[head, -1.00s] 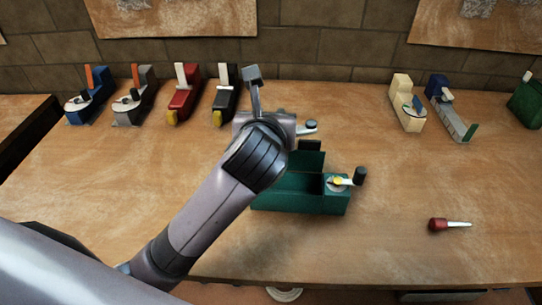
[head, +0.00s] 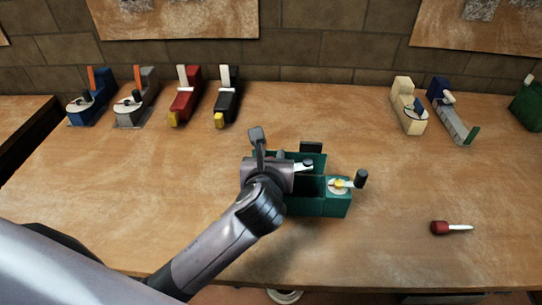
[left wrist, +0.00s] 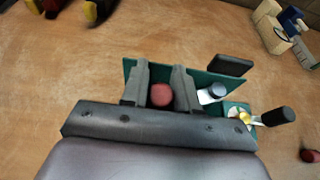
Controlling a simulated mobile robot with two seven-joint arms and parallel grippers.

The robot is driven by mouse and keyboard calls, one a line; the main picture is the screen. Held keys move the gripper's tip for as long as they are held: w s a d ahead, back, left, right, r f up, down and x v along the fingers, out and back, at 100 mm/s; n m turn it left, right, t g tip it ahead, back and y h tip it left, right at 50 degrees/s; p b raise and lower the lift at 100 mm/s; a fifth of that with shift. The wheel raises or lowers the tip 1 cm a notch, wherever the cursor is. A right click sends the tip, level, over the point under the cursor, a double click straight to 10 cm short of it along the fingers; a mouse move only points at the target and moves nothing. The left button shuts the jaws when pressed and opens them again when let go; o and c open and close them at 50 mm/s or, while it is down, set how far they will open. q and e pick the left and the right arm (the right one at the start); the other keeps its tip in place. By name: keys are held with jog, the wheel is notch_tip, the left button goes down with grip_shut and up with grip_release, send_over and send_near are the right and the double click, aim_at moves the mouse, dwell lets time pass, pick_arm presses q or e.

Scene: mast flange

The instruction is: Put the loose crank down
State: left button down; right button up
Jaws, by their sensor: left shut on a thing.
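My left gripper (head: 287,168) is shut on the loose crank (head: 302,166), over the open left part of a green housing (head: 318,205). The crank has a pale arm and a dark knob pointing right; it also shows right of the fingers in the left wrist view (left wrist: 212,94). A dark red round part (left wrist: 160,96) shows between the fingers (left wrist: 162,76); I cannot tell if it belongs to the crank. The gripper hides part of the housing and whether the crank touches it. Another crank (head: 347,182) with a black knob sits on the housing's right end. My right gripper is not in view.
A red-handled tool (head: 450,227) lies to the right on the wooden table (head: 400,255). Several coloured devices stand along the back, such as a red one (head: 186,97) and a cream one (head: 408,107). The table is clear left of the housing and between it and the red-handled tool.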

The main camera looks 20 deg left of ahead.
pick_arm(q)
jog(key=shift+f, duration=0.25)
jog(key=shift+f, duration=0.3)
jog(key=c, duration=0.8)
grip_release()
jog(key=shift+c, duration=0.2)
